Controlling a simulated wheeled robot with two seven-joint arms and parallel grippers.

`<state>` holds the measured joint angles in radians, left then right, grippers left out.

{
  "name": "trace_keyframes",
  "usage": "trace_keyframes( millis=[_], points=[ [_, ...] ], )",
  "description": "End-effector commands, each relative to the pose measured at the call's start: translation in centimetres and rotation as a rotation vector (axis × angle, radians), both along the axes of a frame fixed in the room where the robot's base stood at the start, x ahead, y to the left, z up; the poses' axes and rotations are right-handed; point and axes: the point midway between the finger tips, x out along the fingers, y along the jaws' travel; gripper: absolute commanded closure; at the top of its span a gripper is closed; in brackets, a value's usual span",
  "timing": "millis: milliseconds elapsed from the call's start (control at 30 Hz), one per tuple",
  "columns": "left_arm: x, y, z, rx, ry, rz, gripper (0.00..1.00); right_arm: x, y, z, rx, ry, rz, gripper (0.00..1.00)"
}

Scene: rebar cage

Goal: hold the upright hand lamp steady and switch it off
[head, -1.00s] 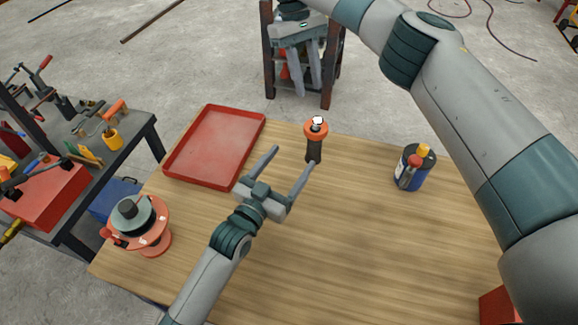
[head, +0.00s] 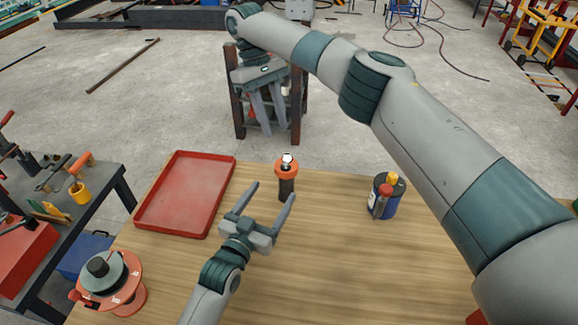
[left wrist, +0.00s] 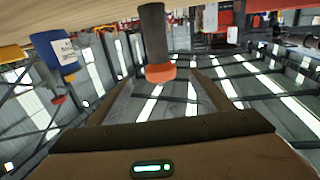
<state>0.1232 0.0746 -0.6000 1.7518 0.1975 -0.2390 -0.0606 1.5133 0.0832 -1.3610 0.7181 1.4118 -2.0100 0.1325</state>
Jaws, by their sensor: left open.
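The hand lamp (head: 287,188) stands upright near the far edge of the wooden table, with a dark handle and an orange head with a pale top. My left gripper (head: 272,191) is open and empty on the near side of the lamp, its right fingertip overlapping the handle's lower part in the head view. In the left wrist view the lamp (left wrist: 154,38) appears upside down, beyond and between the spread fingers. I cannot tell whether any finger touches it. My right gripper (head: 276,127) hangs beyond the table's far edge, fingers pointing down and apart, with nothing visible between them.
A red tray (head: 187,195) lies left of the lamp. A blue container with a yellow-topped item (head: 384,197) stands to its right. An orange reel (head: 113,280) sits at the table's near left corner.

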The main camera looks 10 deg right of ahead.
Motion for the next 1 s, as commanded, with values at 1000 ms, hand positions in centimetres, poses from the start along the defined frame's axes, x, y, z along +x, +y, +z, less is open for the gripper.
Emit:
trace_keyframes(
  millis=[1000],
  points=[
    [10.7,-8.0,0.0,0.001,0.001,-0.001,0.27,0.0,0.0,0.0,0.0,0.0,0.0,0.69]
  ],
)
